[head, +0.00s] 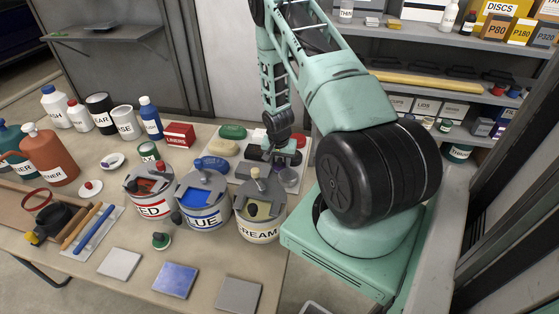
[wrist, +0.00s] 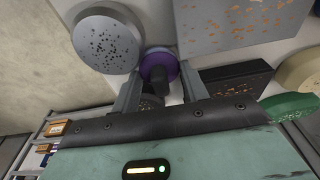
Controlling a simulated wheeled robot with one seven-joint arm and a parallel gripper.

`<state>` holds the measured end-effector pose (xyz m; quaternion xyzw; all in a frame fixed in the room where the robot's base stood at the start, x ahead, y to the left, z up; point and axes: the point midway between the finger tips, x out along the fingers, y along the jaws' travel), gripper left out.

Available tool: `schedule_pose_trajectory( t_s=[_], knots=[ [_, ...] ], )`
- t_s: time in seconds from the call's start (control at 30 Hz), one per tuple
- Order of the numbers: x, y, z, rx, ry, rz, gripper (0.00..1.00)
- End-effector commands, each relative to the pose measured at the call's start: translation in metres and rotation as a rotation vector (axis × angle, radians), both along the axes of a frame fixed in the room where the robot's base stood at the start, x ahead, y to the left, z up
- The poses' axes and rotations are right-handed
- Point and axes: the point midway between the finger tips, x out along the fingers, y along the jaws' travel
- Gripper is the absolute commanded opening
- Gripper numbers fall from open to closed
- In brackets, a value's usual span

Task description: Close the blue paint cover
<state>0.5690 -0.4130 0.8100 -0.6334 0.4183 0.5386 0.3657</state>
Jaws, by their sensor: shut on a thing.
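The blue paint tin (head: 203,211) stands upright between the red and cream tins. Its grey cover (head: 202,181) lies over the back of the top, and blue paint (head: 202,196) shows at the front. My gripper (head: 278,157) is behind and right of the blue tin, apart from it, low over a pale board. In the wrist view my gripper (wrist: 160,80) is shut on a small round purple piece with a dark knob (wrist: 158,62). The fingertips are partly hidden in the head view. The blue tin does not show in the wrist view.
The red tin (head: 150,201) and cream tin (head: 260,214) flank the blue tin closely. Several coloured blocks and a grey cylinder (head: 288,178) crowd the pale board (head: 242,169). Flat sample plates (head: 175,280) lie in front. Bottles stand at the back left.

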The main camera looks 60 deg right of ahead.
Motion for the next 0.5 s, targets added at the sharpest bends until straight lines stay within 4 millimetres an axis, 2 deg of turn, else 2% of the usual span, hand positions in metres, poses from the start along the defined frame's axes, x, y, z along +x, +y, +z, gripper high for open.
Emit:
schedule_pose_trajectory(
  t_s=[0.3,0.33,0.4,0.5],
  knots=[
    [0.0000,-0.0001,-0.0043,0.000,0.000,0.000,0.23],
    [0.0000,-0.0001,-0.0033,0.000,0.000,0.000,0.50],
    [0.0000,-0.0001,-0.0027,0.000,0.000,0.000,0.66],
    [0.0000,-0.0001,-0.0026,0.000,0.000,0.000,0.66]
  ],
)
